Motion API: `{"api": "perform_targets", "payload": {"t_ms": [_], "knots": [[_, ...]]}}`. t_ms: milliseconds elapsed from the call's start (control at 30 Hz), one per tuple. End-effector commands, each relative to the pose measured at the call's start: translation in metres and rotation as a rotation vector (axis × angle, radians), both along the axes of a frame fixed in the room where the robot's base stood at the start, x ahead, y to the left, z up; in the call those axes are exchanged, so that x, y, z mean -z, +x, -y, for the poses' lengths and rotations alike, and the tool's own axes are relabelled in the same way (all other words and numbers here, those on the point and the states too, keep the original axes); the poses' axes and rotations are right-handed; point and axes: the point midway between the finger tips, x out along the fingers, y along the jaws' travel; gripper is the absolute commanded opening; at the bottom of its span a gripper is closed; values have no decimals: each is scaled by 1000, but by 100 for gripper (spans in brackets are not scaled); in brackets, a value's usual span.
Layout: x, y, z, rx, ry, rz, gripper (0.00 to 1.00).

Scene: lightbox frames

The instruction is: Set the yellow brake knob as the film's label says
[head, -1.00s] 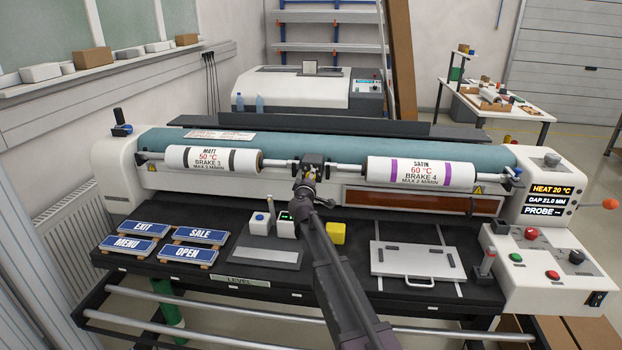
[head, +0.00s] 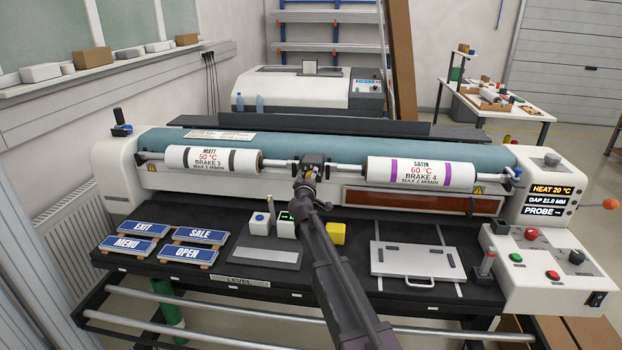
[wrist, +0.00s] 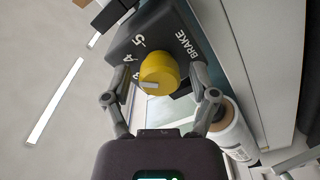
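The yellow brake knob (wrist: 159,72) sits on a dark block marked BRAKE (wrist: 178,45) in the wrist view. A pale pointer mark on it faces the lower left. The digits 5 and 4 show; the other digits are partly hidden, and the exact setting cannot be told. My gripper (wrist: 160,78) has a finger on either side of the knob, with gaps that appear to remain. In the head view my gripper (head: 309,178) is at the dark central block (head: 313,159). The matt film (head: 213,159) reads BRAKE 3; the satin film (head: 421,173) reads BRAKE 4.
Sign plates (head: 186,252) lie at the left of the black bench. A control box (head: 548,265) stands at the far right.

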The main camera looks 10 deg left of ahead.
Motion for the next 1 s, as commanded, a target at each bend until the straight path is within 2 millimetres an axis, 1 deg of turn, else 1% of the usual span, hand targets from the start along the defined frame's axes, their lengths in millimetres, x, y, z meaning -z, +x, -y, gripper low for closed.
{"api": "perform_targets", "payload": {"t_ms": [367,567,767,1000], "knots": [[0,-2,0,1,1,-1,82],[0,-11,0,0,1,0,82],[0,-34,0,-1,1,-1,82],[0,-73,-1,-1,0,-1,82]]}}
